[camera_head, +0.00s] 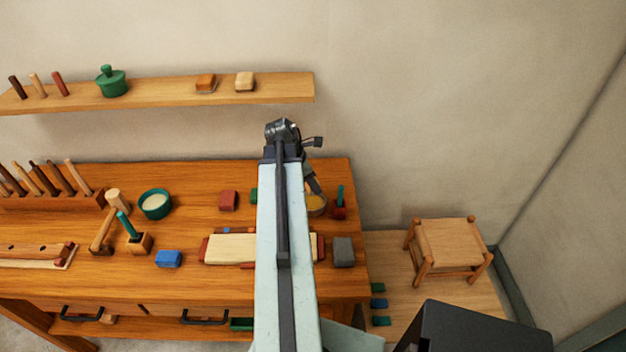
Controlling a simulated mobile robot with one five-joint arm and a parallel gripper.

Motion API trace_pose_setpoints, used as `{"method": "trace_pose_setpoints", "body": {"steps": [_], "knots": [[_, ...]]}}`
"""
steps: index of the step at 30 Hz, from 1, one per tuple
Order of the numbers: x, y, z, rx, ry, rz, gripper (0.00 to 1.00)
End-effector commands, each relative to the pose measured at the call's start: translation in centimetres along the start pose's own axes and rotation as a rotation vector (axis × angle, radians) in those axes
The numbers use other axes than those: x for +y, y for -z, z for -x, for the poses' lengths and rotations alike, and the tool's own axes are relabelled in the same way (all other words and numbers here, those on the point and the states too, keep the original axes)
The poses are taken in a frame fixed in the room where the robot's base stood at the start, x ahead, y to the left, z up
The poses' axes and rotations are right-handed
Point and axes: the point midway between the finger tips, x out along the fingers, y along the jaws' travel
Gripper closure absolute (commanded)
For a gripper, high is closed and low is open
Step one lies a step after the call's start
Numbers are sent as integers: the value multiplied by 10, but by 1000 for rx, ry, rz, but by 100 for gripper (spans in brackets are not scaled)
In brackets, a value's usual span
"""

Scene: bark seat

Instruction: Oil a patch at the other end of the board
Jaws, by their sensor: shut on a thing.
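The pale board (230,250) lies flat on the workbench between dark red end pieces. My arm crosses in front of it and hides its middle; a short stretch of its right end shows beside the arm. No oiled patch can be made out on the visible parts. A small dish with yellow contents, seemingly oil (316,203), stands behind the board's right end. My gripper (314,188) points down at this dish, at or just above it. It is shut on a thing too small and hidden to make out.
A red block with a green-handled tool (339,204) stands close right of the dish. A grey block (343,252) lies right of the board, a blue block (168,259) left. A green bowl (155,204) and mallet (104,225) stand farther left. A stool (446,250) is at right.

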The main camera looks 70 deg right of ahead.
Motion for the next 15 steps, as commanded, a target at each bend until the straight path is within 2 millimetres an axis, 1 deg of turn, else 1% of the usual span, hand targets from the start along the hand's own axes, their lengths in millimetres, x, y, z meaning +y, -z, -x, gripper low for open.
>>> {"method": "trace_pose_setpoints", "body": {"steps": [1,9,12,15], "knots": [[0,3,-8,0,0,0,95],[0,16,-40,0,1,-1,95],[0,20,-48,0,1,-1,95],[0,21,-52,0,1,-2,95]]}}
